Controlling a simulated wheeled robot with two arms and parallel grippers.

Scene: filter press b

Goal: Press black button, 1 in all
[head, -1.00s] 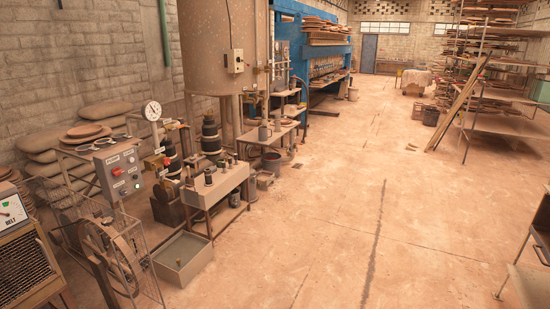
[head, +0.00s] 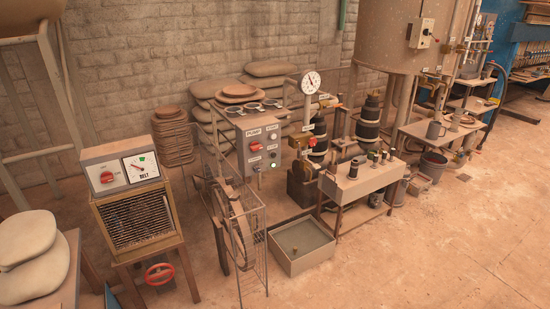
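A grey pump control box (head: 264,150) stands at the middle of the head view, beside the wire-caged wheel. Its face carries a red button (head: 256,147) and several smaller controls with white labels. The controls are too small for me to tell for certain which one is a black button. A second panel marked BELT (head: 123,172) sits to the left, with a red knob (head: 107,177) and a dial. A third small box (head: 420,33) with a red knob is on the tank. Neither of my grippers is in view.
A caged flywheel (head: 236,217) and an open square bin (head: 301,247) stand on the floor before the pump box. A bench (head: 362,182) with small jars is to its right. Sacks (head: 35,250) lie at lower left. The floor (head: 440,250) at right is clear.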

